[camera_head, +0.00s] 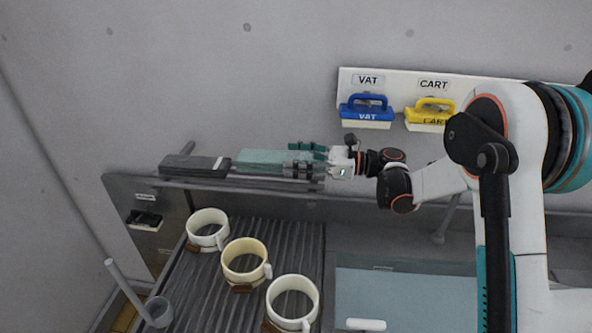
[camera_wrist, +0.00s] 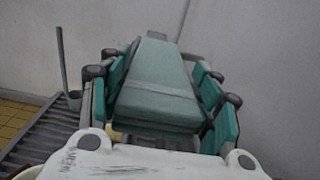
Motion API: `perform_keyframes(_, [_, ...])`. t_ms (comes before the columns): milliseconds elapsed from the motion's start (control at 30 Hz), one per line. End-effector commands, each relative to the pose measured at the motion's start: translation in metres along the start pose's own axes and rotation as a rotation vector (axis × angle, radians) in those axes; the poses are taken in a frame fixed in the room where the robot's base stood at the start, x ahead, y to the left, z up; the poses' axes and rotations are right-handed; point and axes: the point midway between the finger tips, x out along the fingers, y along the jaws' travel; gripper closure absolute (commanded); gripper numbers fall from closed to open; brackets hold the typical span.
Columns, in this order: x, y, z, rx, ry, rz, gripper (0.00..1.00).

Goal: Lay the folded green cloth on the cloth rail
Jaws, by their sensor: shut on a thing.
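The folded green cloth (camera_head: 262,157) is a flat stack pointing left, at the height of the cloth rail (camera_head: 262,186) along the wall. My gripper (camera_head: 293,158) is shut on its right end. In the wrist view the cloth (camera_wrist: 158,85) lies between the teal finger pads, with its folded layers at the near end. Its far end points away from my gripper. I cannot tell whether the cloth touches the rail or hangs just above it.
A dark folded cloth (camera_head: 195,166) lies on the rail to the left, close to the green cloth's end. Cream mugs (camera_head: 244,262) stand on a ribbed drainboard (camera_head: 250,224) below. Blue (camera_head: 367,112) and yellow (camera_head: 429,116) brushes hang on the wall behind, under VAT and CART labels.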

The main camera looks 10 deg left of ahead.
Motion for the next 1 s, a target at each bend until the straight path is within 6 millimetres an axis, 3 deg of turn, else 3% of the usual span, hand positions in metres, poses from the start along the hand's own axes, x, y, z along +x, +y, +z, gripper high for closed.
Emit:
perform_keyframes(200, [0.000, -0.001, -0.031, 0.000, -0.001, 0.000, 0.79])
perform_keyframes(567, [0.000, 0.000, -0.035, 0.000, -0.001, 0.000, 0.79])
perform_keyframes(600, [0.000, 0.000, -0.035, 0.000, 0.000, 0.000, 0.36])
perform_keyframes(667, [0.000, 0.000, -0.035, 0.000, 0.000, 0.000, 0.22])
perform_keyframes(1000, [0.000, 0.000, -0.034, 0.000, 0.000, 0.000, 0.22])
